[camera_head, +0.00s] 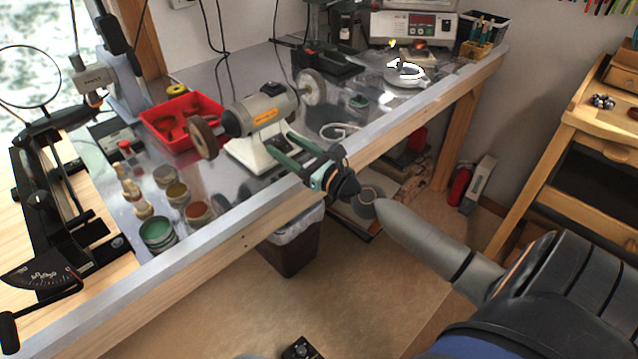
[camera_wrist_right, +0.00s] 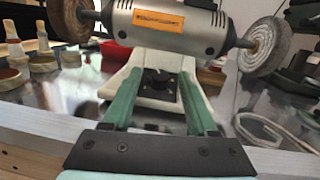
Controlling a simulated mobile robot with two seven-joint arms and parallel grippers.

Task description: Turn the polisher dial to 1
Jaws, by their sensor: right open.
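The polisher (camera_head: 262,108) stands on the metal bench top, with a grey motor body, an orange label and a wheel at each end. It also shows in the right wrist view (camera_wrist_right: 170,22), with its white base below the motor. The small black dial (camera_wrist_right: 157,83) is on the front of that base; the turn of its pointer is too small to read. In the head view the dial is not clear. My right gripper (camera_head: 283,147) is open, its green fingers reaching over the bench edge toward the base. In the wrist view the fingers (camera_wrist_right: 160,88) stand on either side of the dial. My left gripper is not in view.
A red tray (camera_head: 182,118) lies behind the polisher's left wheel. Several small jars, including a green one (camera_head: 157,233), stand to the left. A white cable (camera_head: 340,131) lies at the right of the base. The bench's front edge (camera_head: 225,225) runs beneath my right gripper.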

